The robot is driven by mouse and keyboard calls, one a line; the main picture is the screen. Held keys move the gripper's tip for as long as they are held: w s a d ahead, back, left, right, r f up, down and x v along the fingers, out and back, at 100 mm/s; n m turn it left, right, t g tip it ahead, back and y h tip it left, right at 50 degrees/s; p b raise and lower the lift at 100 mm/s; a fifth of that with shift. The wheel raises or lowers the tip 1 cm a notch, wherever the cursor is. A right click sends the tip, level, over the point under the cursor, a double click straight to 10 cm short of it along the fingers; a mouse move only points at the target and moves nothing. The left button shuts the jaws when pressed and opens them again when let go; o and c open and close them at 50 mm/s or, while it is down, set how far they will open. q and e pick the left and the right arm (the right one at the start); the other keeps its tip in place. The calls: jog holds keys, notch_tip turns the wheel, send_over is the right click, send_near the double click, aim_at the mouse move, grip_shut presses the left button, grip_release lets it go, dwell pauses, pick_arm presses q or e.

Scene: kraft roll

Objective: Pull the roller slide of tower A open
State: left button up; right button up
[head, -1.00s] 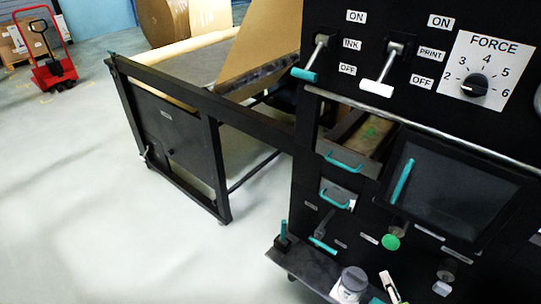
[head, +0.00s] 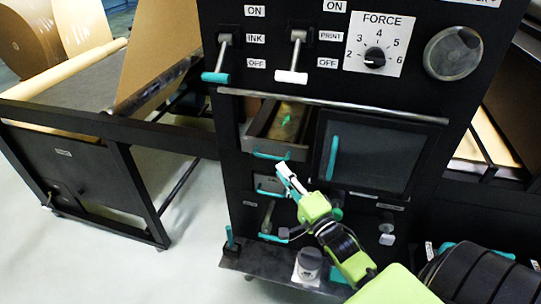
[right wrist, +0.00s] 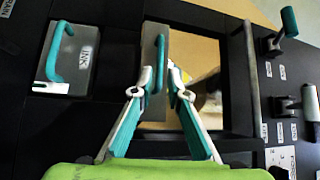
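The roller slide (head: 262,128) sits in an opening of the black tower, under a thin rail, with a tan interior and a teal handle (head: 270,156) on its front. In the head view it appears to stand somewhat out of the tower. My right gripper (head: 289,178) is just below and right of this handle. In the right wrist view, the slide's handle (right wrist: 160,50) is ahead, between the tips of my right gripper (right wrist: 159,76). The fingers are apart, with a gap on both sides of the handle; whether they touch it is not clear. My left gripper is not in view.
An INK drawer (right wrist: 68,84) with its own teal handle is beside the slide in the right wrist view. A dark door (head: 372,155) with a vertical teal handle is right of the slide. Ink and print levers (head: 222,55) hang above. A ledge (head: 250,262) juts out below.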

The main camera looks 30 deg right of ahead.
aim_at(271, 158)
jog(key=w, duration=0.4)
jog(key=w+r+p, duration=0.1)
jog(key=w, duration=0.2)
jog(key=shift+w+d, duration=0.1)
jog(key=shift+d, duration=0.1)
grip_shut()
